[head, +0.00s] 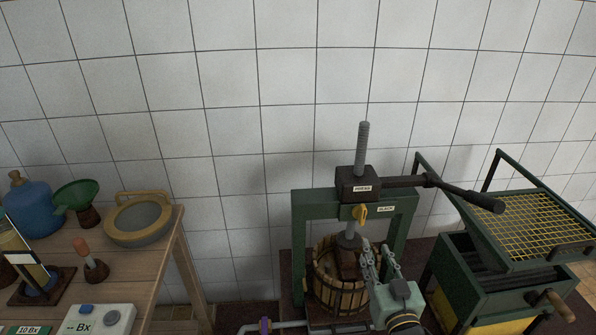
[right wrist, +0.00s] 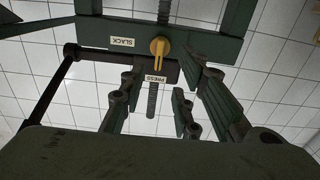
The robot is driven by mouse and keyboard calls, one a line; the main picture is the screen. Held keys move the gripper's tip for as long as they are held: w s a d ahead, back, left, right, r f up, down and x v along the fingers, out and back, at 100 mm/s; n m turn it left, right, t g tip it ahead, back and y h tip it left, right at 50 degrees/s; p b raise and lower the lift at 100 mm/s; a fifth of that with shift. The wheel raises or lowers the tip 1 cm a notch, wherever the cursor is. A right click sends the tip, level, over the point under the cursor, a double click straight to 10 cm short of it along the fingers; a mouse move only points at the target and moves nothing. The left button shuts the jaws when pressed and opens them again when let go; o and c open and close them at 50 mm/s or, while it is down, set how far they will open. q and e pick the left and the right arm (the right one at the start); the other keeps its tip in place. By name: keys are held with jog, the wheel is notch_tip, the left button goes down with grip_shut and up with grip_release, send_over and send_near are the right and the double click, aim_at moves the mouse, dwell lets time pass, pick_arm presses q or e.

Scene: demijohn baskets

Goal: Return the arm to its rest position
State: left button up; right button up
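My right gripper (head: 379,256) is in front of the press, to the right of its slatted wooden basket (head: 338,290) in the head view. Its two fingers stand apart, with nothing seen between them. In the right wrist view the fingers (right wrist: 156,100) are also spread, with the press screw (right wrist: 152,98) showing in the background through the gap. The yellow catch (head: 359,212) beside the SLACK label is on the green press frame (head: 304,240). The gripper looks apart from it. My left gripper is not in view.
The press's dark handle (head: 450,188) reaches right, above my right gripper. A green mill with a yellow grid (head: 535,222) stands at the right. A wooden table (head: 150,262) at the left holds a blue demijohn (head: 33,208), a green funnel (head: 77,194) and a round sieve (head: 140,222).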

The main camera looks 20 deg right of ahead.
jog(key=s+a+f+n+g+y, duration=0.2)
jog(key=s+a+f+g+y, duration=0.1)
jog(key=s+a+f+g, duration=0.55)
jog(key=s+a+f+n+g+y, duration=0.1)
jog(key=s+a+f+g, duration=0.15)
jog(key=s, duration=0.45)
jog(key=s+a+f+n+g+y, duration=0.1)
jog(key=s+a+n+g, duration=0.2)
jog(key=s, duration=0.4)
notch_tip(320, 180, down, 30)
jog(key=s+r+m+g+b, duration=0.1)
jog(key=s+b, duration=0.1)
jog(key=b, duration=0.1)
jog(key=s+d+f+g+b, duration=0.1)
jog(key=s+d+f+b, duration=0.1)
jog(key=s+f, duration=1.5)
notch_tip(320, 180, down, 2)
jog(key=shift+d+f+h+b, duration=0.15)
jog(key=shift+d+h+b, duration=0.1)
jog(key=shift+h+b, duration=0.05)
